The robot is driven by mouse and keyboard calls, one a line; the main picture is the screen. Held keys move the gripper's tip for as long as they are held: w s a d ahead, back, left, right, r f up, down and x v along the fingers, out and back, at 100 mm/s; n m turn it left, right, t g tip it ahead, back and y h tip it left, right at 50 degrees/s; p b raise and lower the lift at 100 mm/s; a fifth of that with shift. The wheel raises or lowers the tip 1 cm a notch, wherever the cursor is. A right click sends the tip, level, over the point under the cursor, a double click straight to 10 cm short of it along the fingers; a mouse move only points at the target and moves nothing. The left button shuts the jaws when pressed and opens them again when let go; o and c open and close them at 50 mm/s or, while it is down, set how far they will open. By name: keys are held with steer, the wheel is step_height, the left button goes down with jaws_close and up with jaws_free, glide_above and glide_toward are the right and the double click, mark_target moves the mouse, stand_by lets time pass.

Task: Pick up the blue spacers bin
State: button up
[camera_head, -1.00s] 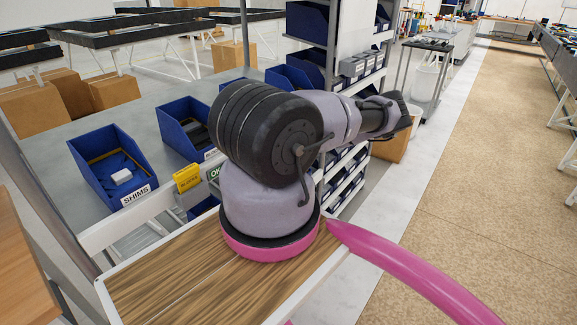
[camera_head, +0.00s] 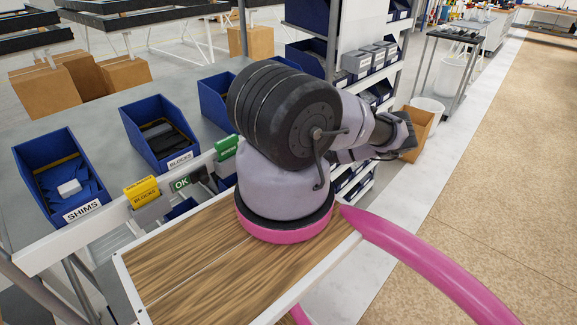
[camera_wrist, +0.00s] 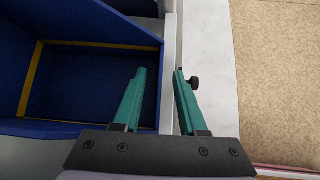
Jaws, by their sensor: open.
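No label reading spacers is legible in either view. In the head view, a blue bin labelled SHIMS (camera_head: 45,150) and one labelled BLOCKS (camera_head: 147,112) stand on the grey table. A third blue bin (camera_head: 212,98) stands to their right, partly hidden behind my arm, its label not visible. In the wrist view, an open blue bin (camera_wrist: 90,85) with a yellow line inside lies at left; I cannot tell which bin it is. My gripper (camera_wrist: 161,72) is open and empty. Its left finger overlaps that bin's right part, and its right finger is beyond the bin's edge.
A white rail with yellow and green tags (camera_head: 181,183) runs along the table (camera_head: 105,165) front. A white shelf rack (camera_head: 352,40) with blue and grey bins stands behind my arm. Cardboard boxes (camera_head: 70,82) are at the back left. The floor (camera_head: 480,180) at right is clear.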

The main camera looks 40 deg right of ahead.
steer(key=shift+d, duration=0.1)
jaws_close()
stand_by(1.4)
